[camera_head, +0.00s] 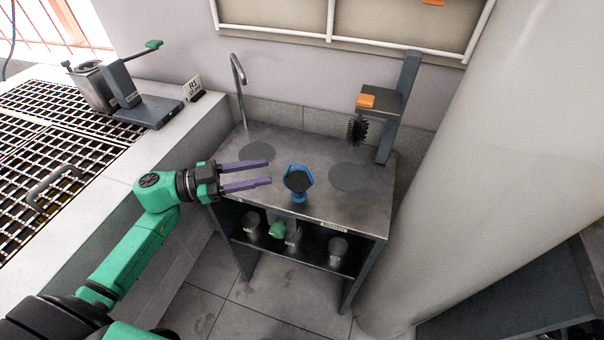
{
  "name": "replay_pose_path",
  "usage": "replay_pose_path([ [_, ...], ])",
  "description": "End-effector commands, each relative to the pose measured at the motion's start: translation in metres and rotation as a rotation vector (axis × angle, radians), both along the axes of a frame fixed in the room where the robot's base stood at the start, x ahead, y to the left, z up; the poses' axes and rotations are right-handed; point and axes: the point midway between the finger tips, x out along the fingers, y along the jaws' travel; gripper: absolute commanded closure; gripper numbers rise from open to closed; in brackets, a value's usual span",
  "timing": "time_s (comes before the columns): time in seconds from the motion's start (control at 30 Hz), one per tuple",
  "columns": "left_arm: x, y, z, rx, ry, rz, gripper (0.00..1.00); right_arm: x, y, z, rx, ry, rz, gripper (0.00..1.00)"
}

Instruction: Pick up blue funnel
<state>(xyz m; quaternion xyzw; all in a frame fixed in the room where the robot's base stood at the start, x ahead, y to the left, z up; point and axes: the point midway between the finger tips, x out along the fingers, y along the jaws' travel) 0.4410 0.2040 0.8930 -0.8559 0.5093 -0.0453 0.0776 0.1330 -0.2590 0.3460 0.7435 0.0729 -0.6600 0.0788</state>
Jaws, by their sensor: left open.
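My right gripper is not in view.
A post with an orange-topped arm (367,101) and a black brush (356,129) stands at the table's back right. A thin tap (238,72) stands at the back left. Metal cups (338,250) sit on the shelf below. A large pale column (480,170) closes the right side.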

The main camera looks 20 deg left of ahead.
Motion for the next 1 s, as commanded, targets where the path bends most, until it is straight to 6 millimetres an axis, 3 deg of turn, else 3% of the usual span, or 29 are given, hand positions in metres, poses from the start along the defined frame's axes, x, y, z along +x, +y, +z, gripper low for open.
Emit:
replay_pose_path([
  [0.1,0.008,-0.015,0.006,-0.002,-0.005,0.0,0.58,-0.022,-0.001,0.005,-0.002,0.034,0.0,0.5],
  [0.2,0.018,-0.033,0.011,-0.004,-0.006,0.0,0.58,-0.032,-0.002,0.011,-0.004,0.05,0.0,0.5],
  [0.33,0.027,-0.049,0.007,-0.002,-0.002,0.001,0.58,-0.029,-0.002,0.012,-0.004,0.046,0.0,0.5],
  [0.53,0.028,-0.051,0.005,0.0,-0.001,0.002,0.58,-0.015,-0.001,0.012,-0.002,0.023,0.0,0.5],
  [0.67,0.028,-0.051,0.005,0.001,-0.002,0.002,1.0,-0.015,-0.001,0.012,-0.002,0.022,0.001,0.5],
  [1.0,0.027,-0.051,0.005,0.001,-0.002,0.002,1.0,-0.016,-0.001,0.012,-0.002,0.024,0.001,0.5],
])
